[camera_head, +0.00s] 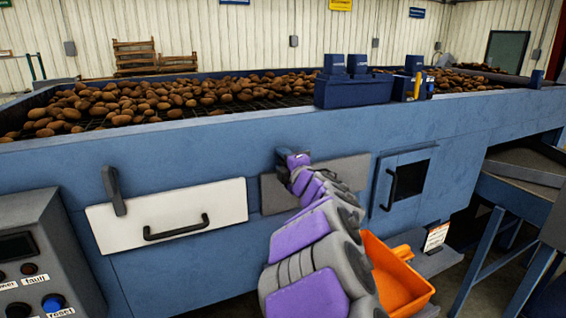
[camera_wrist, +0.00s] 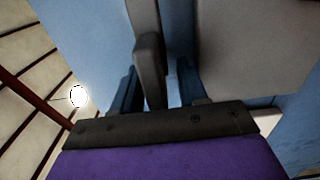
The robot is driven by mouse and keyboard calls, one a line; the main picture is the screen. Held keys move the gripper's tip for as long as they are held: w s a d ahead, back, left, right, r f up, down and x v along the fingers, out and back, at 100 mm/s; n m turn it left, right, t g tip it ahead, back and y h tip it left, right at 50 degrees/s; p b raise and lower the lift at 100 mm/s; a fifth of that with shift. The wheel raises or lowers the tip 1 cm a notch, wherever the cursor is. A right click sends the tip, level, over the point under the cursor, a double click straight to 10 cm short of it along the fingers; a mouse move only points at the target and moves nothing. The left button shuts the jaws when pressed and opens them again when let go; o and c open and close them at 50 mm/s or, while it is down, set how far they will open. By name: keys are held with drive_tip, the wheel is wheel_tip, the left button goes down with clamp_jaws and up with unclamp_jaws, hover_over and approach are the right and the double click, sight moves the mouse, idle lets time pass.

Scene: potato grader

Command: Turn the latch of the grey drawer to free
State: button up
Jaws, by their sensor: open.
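The grey drawer (camera_head: 352,172) is in the front of the blue machine, partly hidden behind my arm. My gripper (camera_head: 292,158) is at the drawer's upper left corner and hides most of its latch in the head view. In the wrist view the latch (camera_wrist: 149,72) is a dark grey bar. It lies between the two blue fingers of my gripper (camera_wrist: 158,82), which is open around it. A gap shows between the latch and the right finger; contact with the left finger is unclear. A pale grey panel, seemingly the drawer front (camera_wrist: 245,45), fills the right side.
A white drawer (camera_head: 175,212) with a black handle and its own upright latch (camera_head: 114,190) is to the left. A small door (camera_head: 403,183) is to the right. An orange scoop (camera_head: 398,275) lies below, and a control box (camera_head: 35,255) stands front left.

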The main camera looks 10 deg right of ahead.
drive_tip(key=s+d+p, duration=0.3)
drive_tip(key=s, duration=1.3)
drive_tip(key=shift+s+d, duration=0.15)
drive_tip(key=shift+s, duration=0.25)
drive_tip(key=shift+f, duration=0.1)
